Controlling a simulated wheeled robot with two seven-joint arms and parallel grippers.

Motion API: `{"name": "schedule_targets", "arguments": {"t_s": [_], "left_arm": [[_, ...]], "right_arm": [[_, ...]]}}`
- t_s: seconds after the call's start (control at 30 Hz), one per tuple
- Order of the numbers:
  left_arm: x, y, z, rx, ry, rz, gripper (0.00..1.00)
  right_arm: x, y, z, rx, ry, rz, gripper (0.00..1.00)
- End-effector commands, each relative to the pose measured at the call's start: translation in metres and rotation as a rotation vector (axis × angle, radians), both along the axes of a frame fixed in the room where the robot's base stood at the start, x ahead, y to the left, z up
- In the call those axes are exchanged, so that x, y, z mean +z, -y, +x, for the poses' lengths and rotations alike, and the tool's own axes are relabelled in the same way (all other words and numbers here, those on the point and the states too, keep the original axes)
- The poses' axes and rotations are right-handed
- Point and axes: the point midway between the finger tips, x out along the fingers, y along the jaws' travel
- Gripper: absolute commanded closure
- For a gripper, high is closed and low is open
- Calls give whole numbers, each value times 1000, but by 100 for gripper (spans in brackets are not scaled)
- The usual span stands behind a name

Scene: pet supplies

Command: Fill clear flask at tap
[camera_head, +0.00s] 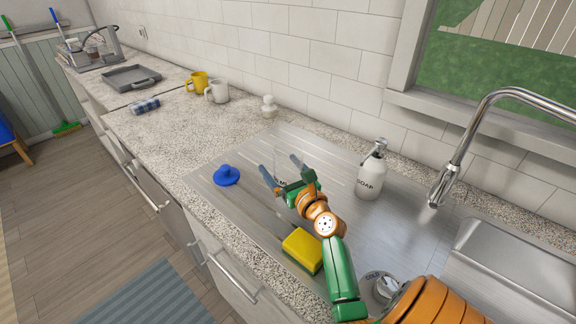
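The chrome tap (464,148) arches over the sink (515,262) at the right, with its spout pointing down. My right gripper (281,168), on the green and orange arm from the lower right, is over the ribbed steel drainboard (330,180). Its two fingers are spread apart. A faint pale outline shows between and just beyond the fingers; it may be the clear flask, but it is too faint to be sure. No contact with the fingers can be made out. My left gripper is not in view.
A white soap bottle (371,172) stands between my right gripper and the tap. A blue stopper-like piece (227,175) and a yellow sponge (302,249) lie nearby. Yellow (197,82) and white (217,91) mugs and a grey tray (131,78) are farther back.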

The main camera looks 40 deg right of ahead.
Motion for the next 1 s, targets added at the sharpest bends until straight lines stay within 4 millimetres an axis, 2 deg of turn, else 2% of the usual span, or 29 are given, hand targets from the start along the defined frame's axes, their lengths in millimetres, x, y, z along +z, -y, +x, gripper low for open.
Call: {"name": "schedule_targets", "arguments": {"t_s": [0.07,0.1,0.3,0.37,0.53,0.6,0.67,0.8,0.9,1.0], "left_arm": [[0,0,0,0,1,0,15],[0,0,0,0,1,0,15],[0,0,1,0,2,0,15],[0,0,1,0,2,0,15],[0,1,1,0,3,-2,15],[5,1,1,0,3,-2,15],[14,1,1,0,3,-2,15],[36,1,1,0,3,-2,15],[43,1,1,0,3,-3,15],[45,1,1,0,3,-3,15]], "right_arm": [[0,0,0,0,0,0,0],[0,0,0,0,0,0,5],[0,0,-1,0,-1,0,59],[0,0,-1,0,-1,0,74],[0,0,-1,0,0,0,74],[7,0,-1,-1,2,-1,74],[21,0,-1,-1,4,0,74],[63,0,-1,-2,6,-1,74],[84,0,-1,-2,6,0,74],[97,0,-1,0,4,-1,74]]}}
